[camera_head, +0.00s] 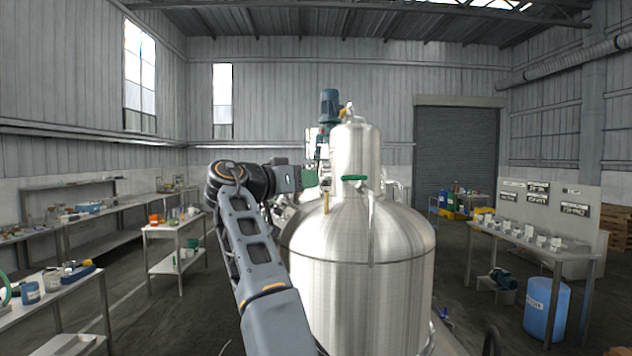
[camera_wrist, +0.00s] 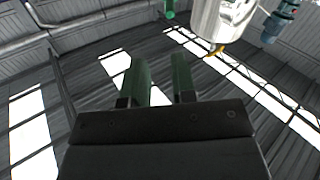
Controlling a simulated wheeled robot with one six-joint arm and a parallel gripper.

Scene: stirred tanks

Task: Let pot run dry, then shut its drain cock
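A large steel tank (camera_head: 365,290) stands in front of me. A smaller steel pot (camera_head: 356,152) sits on top of it and seems to show at the upper right of the wrist view (camera_wrist: 225,18). A green lever (camera_head: 354,178), apparently the drain cock's handle, lies roughly level at the pot's base. A green piece (camera_wrist: 170,9) shows at the top edge of the wrist view. My gripper (camera_wrist: 160,72) is open and empty, with a gap between its green fingers. In the head view my gripper (camera_head: 311,177) is left of the lever, apparently apart. The pot's liquid level is hidden.
A blue motor (camera_head: 329,105) rises behind the pot's left side. A bench with labelled panels (camera_head: 520,236) and a blue drum (camera_head: 546,308) stand at right. Side tables (camera_head: 174,229) with bottles stand at left. The floor between is mostly open.

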